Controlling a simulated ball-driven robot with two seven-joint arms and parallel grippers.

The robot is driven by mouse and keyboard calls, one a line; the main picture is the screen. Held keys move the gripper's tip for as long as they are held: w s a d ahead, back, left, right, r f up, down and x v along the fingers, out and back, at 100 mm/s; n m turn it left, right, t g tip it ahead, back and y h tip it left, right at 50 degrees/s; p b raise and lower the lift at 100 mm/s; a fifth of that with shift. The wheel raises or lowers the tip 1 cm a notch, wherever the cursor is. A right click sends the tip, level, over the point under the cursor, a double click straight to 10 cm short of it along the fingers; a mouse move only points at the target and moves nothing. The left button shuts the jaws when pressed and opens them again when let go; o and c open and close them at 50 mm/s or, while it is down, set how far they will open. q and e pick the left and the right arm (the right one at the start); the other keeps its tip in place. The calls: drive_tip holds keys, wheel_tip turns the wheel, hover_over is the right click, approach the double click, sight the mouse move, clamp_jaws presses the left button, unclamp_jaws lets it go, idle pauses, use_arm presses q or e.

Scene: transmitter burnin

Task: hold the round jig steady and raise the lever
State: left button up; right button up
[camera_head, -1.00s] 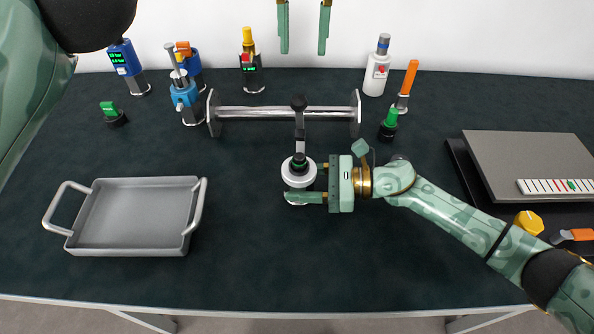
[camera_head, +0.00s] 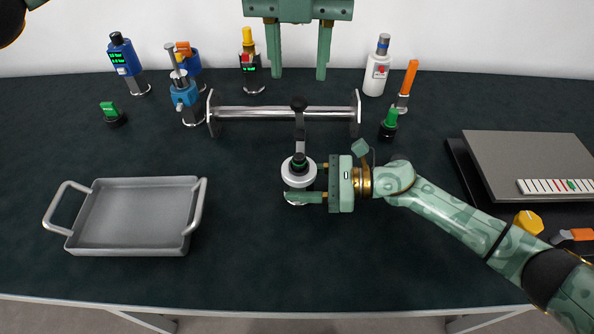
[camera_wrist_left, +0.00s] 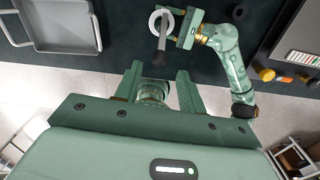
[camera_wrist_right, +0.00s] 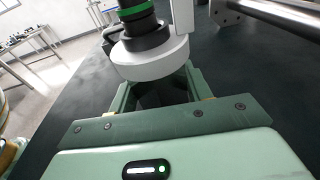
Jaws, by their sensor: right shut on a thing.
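The round jig (camera_head: 299,181) is a pale ring-shaped body with a black and green top, in the middle of the table. The lever (camera_head: 300,125), a dark bar with a black knob, extends from the jig and crosses the metal rail in the head view. The lever also shows in the left wrist view (camera_wrist_left: 162,45), its knob just beyond the fingertips. My right gripper (camera_head: 306,182) is shut on the jig from the right; the jig shows in the right wrist view (camera_wrist_right: 150,60). My left gripper (camera_head: 298,74) is open and empty, apart from the knob.
A metal rail with end plates (camera_head: 250,113) lies behind the jig. A grey tray (camera_head: 82,240) stands at left and a flat grey box (camera_head: 525,155) at right. Several small devices line the back, including a white one (camera_head: 376,76). The table front is clear.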

sight(298, 100)
use_arm(q)
drive_tip(key=shift+f, duration=3.4)
clamp_jaws()
